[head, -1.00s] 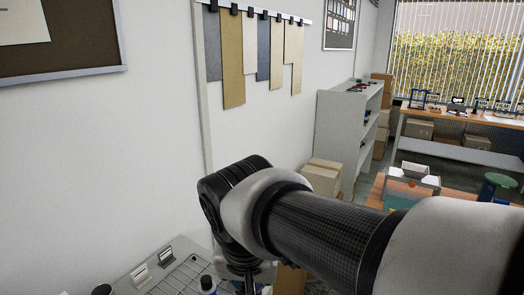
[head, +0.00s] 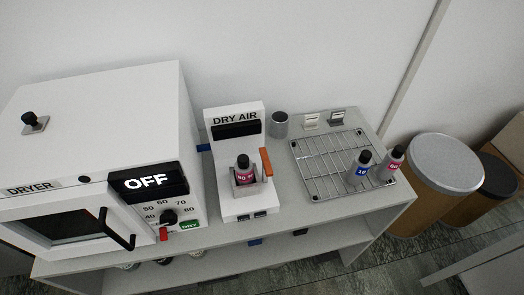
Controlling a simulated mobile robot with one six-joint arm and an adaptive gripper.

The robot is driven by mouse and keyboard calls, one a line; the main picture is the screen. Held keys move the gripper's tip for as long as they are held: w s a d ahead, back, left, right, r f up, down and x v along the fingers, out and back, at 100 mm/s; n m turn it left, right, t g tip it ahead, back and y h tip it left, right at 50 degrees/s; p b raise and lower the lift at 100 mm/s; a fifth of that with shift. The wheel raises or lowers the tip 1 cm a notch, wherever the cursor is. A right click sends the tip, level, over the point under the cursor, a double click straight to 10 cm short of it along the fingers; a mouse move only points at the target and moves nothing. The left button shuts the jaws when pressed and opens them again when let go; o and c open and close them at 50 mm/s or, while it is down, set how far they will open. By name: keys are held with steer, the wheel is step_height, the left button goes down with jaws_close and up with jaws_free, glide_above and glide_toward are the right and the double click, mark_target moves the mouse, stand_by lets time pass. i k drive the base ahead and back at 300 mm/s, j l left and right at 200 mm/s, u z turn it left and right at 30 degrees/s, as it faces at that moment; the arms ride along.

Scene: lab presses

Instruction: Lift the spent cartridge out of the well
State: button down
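A grey bottle-like cartridge with a black cap and a pink label (head: 244,173) stands upright in the well (head: 247,188) at the front of a white unit marked DRY AIR (head: 234,121). The lower part of the cartridge is hidden by the well's wall. An orange lever (head: 266,164) stands just right of the well. My gripper is not in view.
A white dryer (head: 105,130) reading OFF stands left of the unit. Right of it is a wire rack (head: 320,165) with a blue-labelled bottle (head: 360,167) and a pink-labelled bottle (head: 392,163). A grey cup (head: 279,124) stands behind.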

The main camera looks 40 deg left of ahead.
mark_target(244, 169)
steer(key=k+u, duration=0.15)
steer(key=u, duration=1.8)
steer(key=i+j+u, duration=0.45)
steer(key=l+u, duration=0.1)
steer(key=l, duration=0.4)
steer(key=j+z, duration=0.1)
steer(key=j, duration=0.6)
